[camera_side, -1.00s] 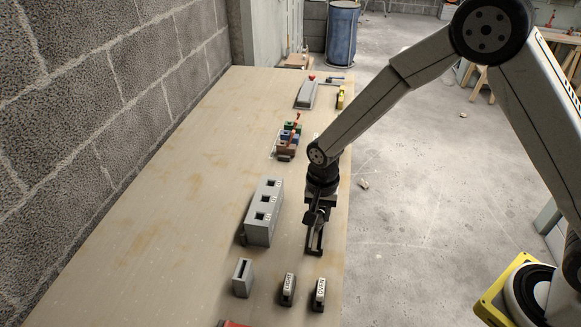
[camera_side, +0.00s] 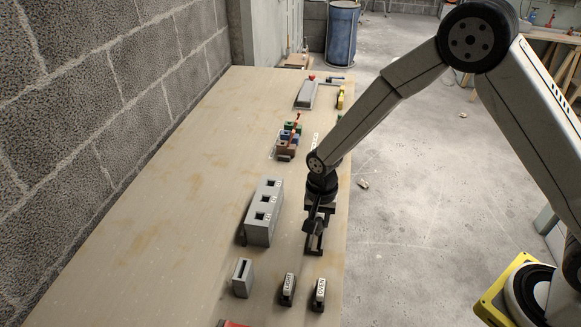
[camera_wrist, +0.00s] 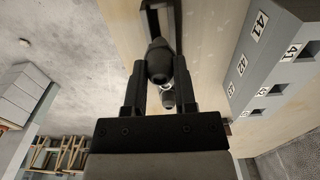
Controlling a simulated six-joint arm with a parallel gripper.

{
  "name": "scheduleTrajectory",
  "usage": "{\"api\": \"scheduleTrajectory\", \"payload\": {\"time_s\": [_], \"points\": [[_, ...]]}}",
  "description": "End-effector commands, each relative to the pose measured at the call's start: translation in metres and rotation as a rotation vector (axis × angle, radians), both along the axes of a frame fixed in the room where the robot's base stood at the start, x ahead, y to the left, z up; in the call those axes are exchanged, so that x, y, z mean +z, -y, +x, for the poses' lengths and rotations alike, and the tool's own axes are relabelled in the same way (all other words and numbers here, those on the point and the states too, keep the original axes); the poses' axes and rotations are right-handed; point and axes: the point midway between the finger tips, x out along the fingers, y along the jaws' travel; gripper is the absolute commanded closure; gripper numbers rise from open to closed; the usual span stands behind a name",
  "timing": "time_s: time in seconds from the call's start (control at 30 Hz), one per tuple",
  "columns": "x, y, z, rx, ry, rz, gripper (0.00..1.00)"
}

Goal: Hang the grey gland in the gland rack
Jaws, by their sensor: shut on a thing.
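My gripper (camera_wrist: 160,82) is shut on a dark grey rounded piece (camera_wrist: 158,58), which looks like the grey gland. In the side view my gripper (camera_side: 312,227) is low over the table's right part, and the gland cannot be made out there. A dark open frame (camera_wrist: 150,20) lies beyond the gland in the wrist view. A grey block (camera_side: 261,222) with square openings stands left of my gripper, apart from it. It also shows in the wrist view (camera_wrist: 262,72) with number labels. I cannot tell which of these is the gland rack.
Nearer the side camera are a grey slotted block (camera_side: 242,278) and two labelled dark pieces (camera_side: 288,290) (camera_side: 319,294). The table's (camera_side: 150,220) left part is clear.

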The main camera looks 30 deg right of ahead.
Motion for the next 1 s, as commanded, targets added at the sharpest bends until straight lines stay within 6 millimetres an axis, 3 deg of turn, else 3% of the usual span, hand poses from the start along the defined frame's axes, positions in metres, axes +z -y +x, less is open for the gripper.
{"api": "scheduleTrajectory", "payload": {"time_s": [1.0], "points": [[-0.014,0.000,0.000,0.000,0.000,0.000,1.00]]}}
